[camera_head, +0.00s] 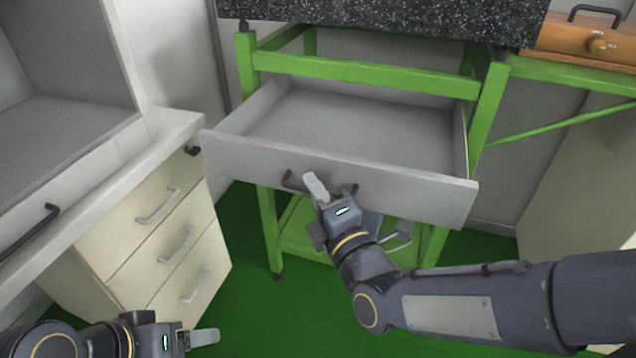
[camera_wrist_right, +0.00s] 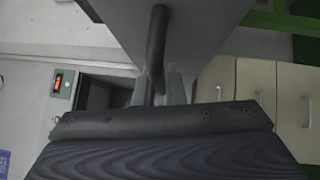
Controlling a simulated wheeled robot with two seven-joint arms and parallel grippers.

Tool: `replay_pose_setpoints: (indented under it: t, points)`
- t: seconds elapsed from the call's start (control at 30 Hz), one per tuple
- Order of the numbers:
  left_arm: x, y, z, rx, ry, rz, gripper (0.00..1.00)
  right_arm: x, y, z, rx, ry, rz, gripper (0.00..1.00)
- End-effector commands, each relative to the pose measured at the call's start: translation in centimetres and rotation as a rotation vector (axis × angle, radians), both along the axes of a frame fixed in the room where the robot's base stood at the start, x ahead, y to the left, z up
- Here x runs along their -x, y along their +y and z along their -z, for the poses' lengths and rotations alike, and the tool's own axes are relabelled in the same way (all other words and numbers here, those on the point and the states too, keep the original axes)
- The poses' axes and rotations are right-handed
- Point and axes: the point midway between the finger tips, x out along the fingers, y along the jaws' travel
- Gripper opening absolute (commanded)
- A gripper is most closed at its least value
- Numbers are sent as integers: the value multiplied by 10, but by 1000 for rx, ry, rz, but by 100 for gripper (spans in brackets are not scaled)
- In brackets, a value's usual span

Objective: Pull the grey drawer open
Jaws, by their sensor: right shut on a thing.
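The grey drawer (camera_head: 400,183) is pulled far out of the green frame in the head view, and its empty inside shows. Its dark bar handle (camera_head: 291,181) is on the front face. My right gripper (camera_head: 318,188) is at the handle and shut on it. In the right wrist view the handle (camera_wrist_right: 158,45) runs down between the fingers (camera_wrist_right: 160,88), with the grey drawer front (camera_wrist_right: 205,35) behind it. My left gripper (camera_head: 197,340) is low at the bottom left, away from the drawer; its finger gap is not clear.
A cream cabinet with several drawers (camera_head: 150,240) stands left of the grey drawer, close to its left corner. The green frame (camera_head: 360,75) carries a dark speckled top (camera_head: 390,18). Green floor (camera_head: 245,310) is free below.

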Motion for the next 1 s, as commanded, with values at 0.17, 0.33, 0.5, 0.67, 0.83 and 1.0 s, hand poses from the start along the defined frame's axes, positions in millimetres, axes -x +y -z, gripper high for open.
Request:
replay_pose_setpoints:
  t: [0.17, 0.33, 0.5, 0.67, 0.83, 1.0]
  points:
    - [0, 0, -1, 0, 0, 0, 74, 3, 1, 0, 0, 1, 0, 0]
    - [0, 0, 0, 0, 0, 0, 74, 4, 1, 0, 0, 1, 0, 0]
    - [0, 0, 0, 0, 0, 0, 74, 3, 1, 0, 0, 1, 0, 11]
    - [0, 0, 0, 0, 0, 0, 74, 3, 1, 0, 0, 1, 0, 19]
    - [0, 0, -1, 0, 0, 0, 74, 4, 1, 0, 0, 0, 0, 19]
    - [0, 0, -5, 0, 0, 0, 74, 18, -6, 1, 0, 1, -2, 19]
